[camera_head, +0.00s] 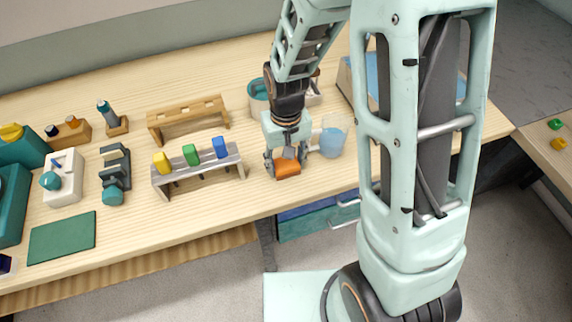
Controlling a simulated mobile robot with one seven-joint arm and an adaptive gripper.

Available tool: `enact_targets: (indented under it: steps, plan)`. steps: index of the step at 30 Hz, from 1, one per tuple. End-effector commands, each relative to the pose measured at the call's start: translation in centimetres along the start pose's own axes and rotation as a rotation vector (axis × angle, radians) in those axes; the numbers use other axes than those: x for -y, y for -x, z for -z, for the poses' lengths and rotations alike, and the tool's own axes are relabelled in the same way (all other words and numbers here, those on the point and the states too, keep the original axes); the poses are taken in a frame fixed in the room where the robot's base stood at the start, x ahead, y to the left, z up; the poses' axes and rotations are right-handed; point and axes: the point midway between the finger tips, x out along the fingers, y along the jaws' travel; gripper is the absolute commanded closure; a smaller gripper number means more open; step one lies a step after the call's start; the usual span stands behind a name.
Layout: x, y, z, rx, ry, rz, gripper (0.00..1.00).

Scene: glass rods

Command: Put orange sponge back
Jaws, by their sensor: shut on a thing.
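The orange sponge (288,169) is at the front edge of the wooden table, left of a beaker. My gripper (286,160) points down over it and is shut on it, with the fingers at its sides. The upper part of the sponge is hidden by the gripper. I cannot tell whether the sponge touches the table or is held just above it.
A beaker of blue liquid (333,136) stands close right of my gripper. A teal-rimmed container (259,96) is behind it. A grey rack (199,172) with yellow, green and blue pieces stands left, before an empty wooden rack (188,121). A green mat (62,238) lies far left.

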Motion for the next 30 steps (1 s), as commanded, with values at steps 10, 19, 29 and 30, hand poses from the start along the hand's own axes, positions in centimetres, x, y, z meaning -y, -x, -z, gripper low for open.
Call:
enact_targets:
  steps: [10,19,29,30]
  plan:
    - [0.0,-0.2,0.0,0.0,0.0,0.0,0.47]
    - [0.0,-0.2,0.0,0.0,0.0,0.0,0.36]
    - [0.0,2.3,0.2,-0.006,0.0,0.0,0.36]
    - [0.0,3.1,0.2,-0.006,0.0,0.0,0.36]
